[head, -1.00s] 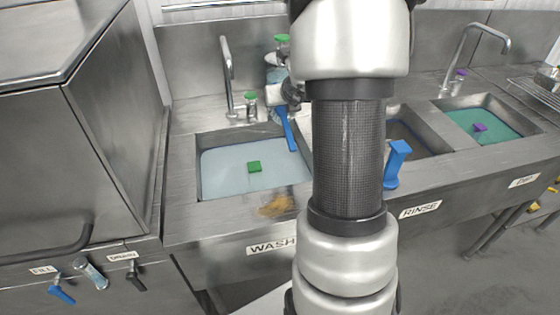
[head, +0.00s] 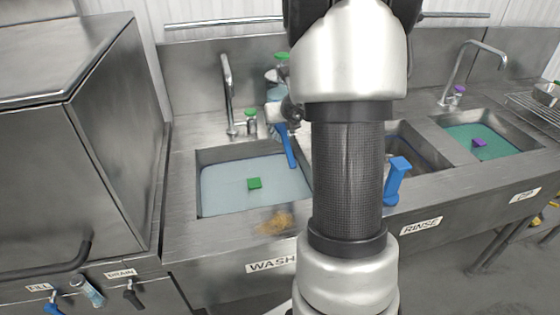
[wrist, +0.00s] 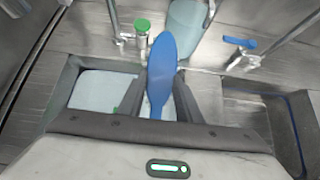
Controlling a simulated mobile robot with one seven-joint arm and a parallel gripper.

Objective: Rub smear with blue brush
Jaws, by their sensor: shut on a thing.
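The brown smear (head: 275,222) lies on the steel front rim of the wash sink, above the WASH label. My gripper (wrist: 163,95) is shut on the blue brush (wrist: 162,62), which stands up between the two fingers in the wrist view. In the head view the blue brush (head: 287,148) slants over the back right part of the wash sink, behind and apart from the smear. My gripper is largely hidden by my arm there. The smear does not show clearly in the wrist view.
The wash sink (head: 198,178) holds pale water and a green block (head: 254,183). A blue upright handle (head: 397,180) stands at the rinse sink. A steel cabinet (head: 115,150) bounds the left.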

